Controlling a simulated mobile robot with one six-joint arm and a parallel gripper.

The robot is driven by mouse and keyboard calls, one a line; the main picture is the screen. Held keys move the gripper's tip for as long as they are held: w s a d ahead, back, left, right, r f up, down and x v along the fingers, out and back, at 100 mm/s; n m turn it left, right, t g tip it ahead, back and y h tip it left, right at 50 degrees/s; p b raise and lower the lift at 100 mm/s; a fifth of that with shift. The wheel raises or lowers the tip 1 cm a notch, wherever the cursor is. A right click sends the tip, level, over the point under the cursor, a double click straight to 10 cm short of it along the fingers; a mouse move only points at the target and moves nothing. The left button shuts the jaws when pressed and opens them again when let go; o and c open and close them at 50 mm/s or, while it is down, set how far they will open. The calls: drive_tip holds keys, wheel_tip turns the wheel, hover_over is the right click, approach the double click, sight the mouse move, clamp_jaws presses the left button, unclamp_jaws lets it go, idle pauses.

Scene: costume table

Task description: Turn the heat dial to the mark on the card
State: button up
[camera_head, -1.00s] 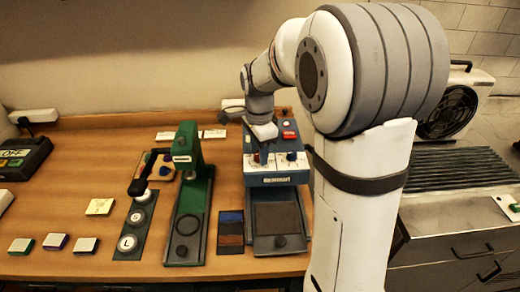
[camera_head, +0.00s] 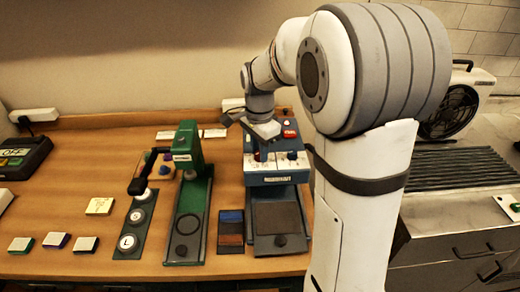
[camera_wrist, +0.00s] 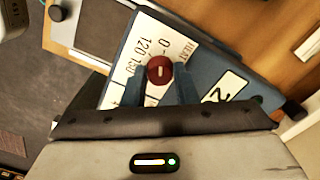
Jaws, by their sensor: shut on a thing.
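The heat dial (camera_wrist: 159,70) is a dark red round knob with a pale pointer line, on the white scale plate (camera_wrist: 140,50) of the blue press. Printed on the plate are "HEAT" and numbers including 0, 120 and 150. My gripper (camera_wrist: 160,82) has its two fingers on either side of the dial and is shut on it. In the head view my gripper (camera_head: 262,153) points down at the front panel of the blue press (camera_head: 279,178), and the dial is mostly hidden there. A yellow card (camera_head: 99,206) lies on the table at the left; its writing is too small to read.
A green press (camera_head: 188,150) with a black handle stands just left of the blue press. Several small pads (camera_head: 52,242) lie at the front left. White cards (camera_head: 214,133) lie at the back. A fan heater (camera_head: 455,105) stands at the right.

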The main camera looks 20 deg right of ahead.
drive_tip(key=n, duration=0.4)
drive_tip(key=shift+n+b, duration=0.3)
drive_tip(key=n, duration=0.4)
drive_tip(key=n+b, duration=0.1)
drive_tip(key=n, duration=0.4)
drive_tip(key=shift+n, duration=1.9)
drive_tip(key=o, duration=1)
